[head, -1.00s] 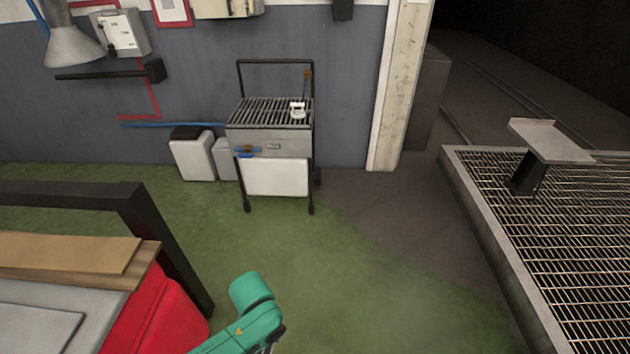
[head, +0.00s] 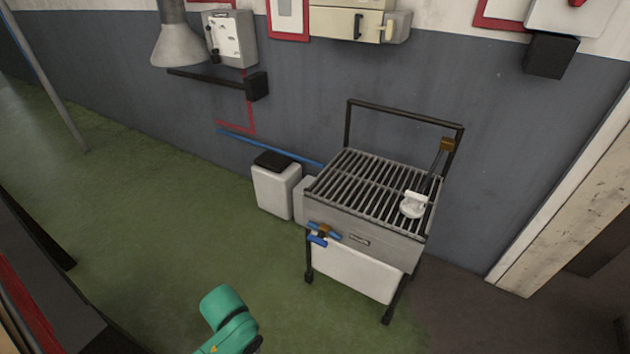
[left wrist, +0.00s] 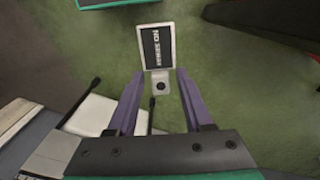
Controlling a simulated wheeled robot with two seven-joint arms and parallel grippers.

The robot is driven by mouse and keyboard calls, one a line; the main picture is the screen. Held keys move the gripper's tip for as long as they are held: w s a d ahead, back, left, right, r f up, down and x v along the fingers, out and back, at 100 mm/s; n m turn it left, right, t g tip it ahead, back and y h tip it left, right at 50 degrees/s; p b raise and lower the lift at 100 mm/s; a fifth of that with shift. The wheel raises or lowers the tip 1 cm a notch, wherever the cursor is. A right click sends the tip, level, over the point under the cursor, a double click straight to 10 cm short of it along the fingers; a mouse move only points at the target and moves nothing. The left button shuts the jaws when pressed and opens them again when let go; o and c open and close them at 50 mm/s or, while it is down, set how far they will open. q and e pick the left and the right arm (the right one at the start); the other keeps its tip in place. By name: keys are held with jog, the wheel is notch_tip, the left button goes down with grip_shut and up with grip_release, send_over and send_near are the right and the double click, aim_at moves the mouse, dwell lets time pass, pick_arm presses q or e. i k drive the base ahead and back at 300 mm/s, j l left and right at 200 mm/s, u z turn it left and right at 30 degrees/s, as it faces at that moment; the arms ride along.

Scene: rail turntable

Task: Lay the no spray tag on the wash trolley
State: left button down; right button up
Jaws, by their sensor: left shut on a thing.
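The wash trolley (head: 367,240) stands against the grey wall in the head view, with a slatted grey top, a black rear rail and a white front panel. The no spray tag (left wrist: 155,50) is a white plate with a dark lettered label and a small tab with a dark round spot; it shows in the left wrist view. My left gripper (left wrist: 160,78), with purple fingers, is shut on the tag by its tab end. The gripper and tag are not visible in the head view, only a green link of my arm. My right gripper is in neither view.
A white bin with a black lid (head: 277,185) stands left of the trolley. Green floor in front is clear.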

aim_at(345, 181)
jog(key=i+j, duration=0.25)
jog(key=i, duration=0.25)
jog(key=i+j+z, duration=0.1)
jog(key=i+j, duration=0.15)
jog(key=i, duration=0.3)
jog(key=i+j+z, duration=0.15)
jog(key=z, duration=0.3)
jog(key=i+j+z, duration=0.1)
jog(key=z, duration=0.35)
jog(key=j+z, duration=0.45)
jog(key=i+j+z, duration=0.1)
jog(key=z, duration=0.35)
jog(key=j+z, duration=0.45)
jog(key=k+j+z, duration=0.1)
jog(key=z, duration=0.35)
